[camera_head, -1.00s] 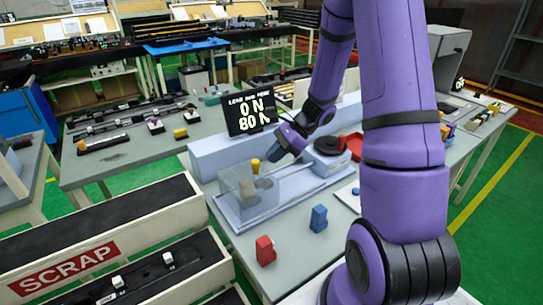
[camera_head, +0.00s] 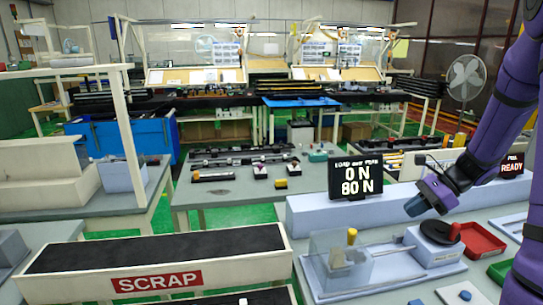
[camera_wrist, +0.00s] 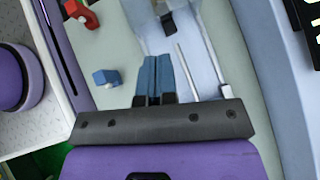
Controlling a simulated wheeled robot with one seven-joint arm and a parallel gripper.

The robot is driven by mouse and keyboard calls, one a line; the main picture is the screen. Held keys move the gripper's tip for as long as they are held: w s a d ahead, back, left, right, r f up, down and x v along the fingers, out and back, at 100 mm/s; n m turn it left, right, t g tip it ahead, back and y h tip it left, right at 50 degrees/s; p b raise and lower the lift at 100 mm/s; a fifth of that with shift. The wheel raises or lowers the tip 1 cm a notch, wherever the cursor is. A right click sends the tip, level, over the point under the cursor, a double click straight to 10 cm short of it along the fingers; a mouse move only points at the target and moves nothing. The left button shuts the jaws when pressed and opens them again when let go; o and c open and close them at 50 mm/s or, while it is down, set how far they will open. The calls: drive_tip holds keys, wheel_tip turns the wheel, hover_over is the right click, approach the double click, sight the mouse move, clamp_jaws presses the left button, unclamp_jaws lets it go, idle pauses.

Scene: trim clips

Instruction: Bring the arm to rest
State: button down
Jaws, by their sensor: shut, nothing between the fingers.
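My arm comes in from the right edge in the head view, bent at the elbow. My gripper (camera_head: 412,207) hangs above the pale blue test rig, just right of the display (camera_head: 355,178) reading 0 N and 80 N. In the wrist view my gripper (camera_wrist: 158,62) has its blue fingers together with nothing between them. The rig has a clear guard box (camera_head: 335,268), a yellow knob (camera_head: 352,236) and a black round top (camera_head: 440,232).
A red tray (camera_head: 483,241) lies right of the rig. A blue block (camera_wrist: 106,77) and a red block (camera_wrist: 80,12) stand on the bench in the wrist view. A SCRAP bin (camera_head: 157,281) stands at front left. A second display (camera_head: 511,166) reads READY.

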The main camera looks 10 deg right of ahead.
drive_tip(key=s+a+r+n+t+h, duration=0.1)
drive_tip(key=s+a+r+n+h, duration=0.3)
drive_tip(key=s+a+r+n, duration=0.4)
drive_tip(key=s+a+r+n+t+h, duration=0.1)
drive_tip(key=s+a+r+n+h, duration=0.4)
drive_tip(key=s+a+r+n, duration=0.3)
drive_tip(key=s+r+n, duration=0.3)
drive_tip(key=s+n, duration=0.1)
drive_tip(key=shift+s+r+n+t, duration=0.15)
drive_tip(key=shift+r+n+t, duration=0.05)
drive_tip(key=shift+n+t, duration=0.2)
